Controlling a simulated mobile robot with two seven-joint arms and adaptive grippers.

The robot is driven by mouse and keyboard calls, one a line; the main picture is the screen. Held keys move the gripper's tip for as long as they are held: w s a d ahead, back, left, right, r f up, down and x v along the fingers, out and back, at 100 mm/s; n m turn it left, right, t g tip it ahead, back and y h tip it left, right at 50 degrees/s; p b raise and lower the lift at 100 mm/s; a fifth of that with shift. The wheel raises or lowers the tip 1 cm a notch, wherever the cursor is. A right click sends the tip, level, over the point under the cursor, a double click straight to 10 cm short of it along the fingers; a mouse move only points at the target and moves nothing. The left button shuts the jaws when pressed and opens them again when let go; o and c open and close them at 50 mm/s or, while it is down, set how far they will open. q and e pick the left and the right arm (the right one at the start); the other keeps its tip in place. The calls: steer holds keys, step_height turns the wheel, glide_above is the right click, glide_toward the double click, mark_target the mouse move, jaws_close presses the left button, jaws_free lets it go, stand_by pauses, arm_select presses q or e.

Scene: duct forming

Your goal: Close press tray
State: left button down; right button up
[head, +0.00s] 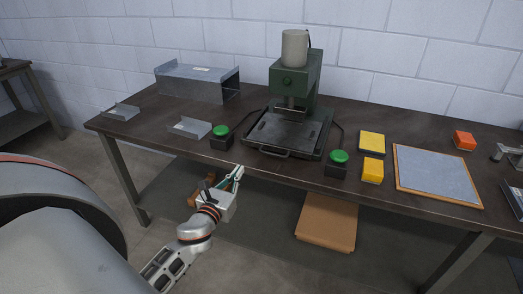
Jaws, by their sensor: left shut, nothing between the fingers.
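The green press (294,80) with a grey cylinder on top stands at the back middle of the dark table. Its black tray (288,136) lies at the press's base and reaches toward the table's front edge. The tray's handle (262,152) is at its front left. My left gripper (238,174) is in front of the table's front edge, left of the handle and apart from it. It is shut and empty. My right gripper is not in view.
Two green-topped buttons (221,131) flank the tray; the other (338,157) is at its right. Bent metal sheets (197,82) lie on the left. Yellow blocks (372,170), a grey board (437,176) and an orange block (464,140) are on the right. A cardboard box (327,226) sits below.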

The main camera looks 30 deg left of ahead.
mark_target(256, 144)
arm_select(q)
steer(key=x, duration=1.3)
steer(key=shift+w, duration=0.2)
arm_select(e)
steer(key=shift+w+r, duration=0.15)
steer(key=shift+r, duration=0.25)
arm_select(q)
steer(key=b+x, duration=0.1)
steer(key=x, duration=0.4)
steer(key=shift+r, duration=0.2)
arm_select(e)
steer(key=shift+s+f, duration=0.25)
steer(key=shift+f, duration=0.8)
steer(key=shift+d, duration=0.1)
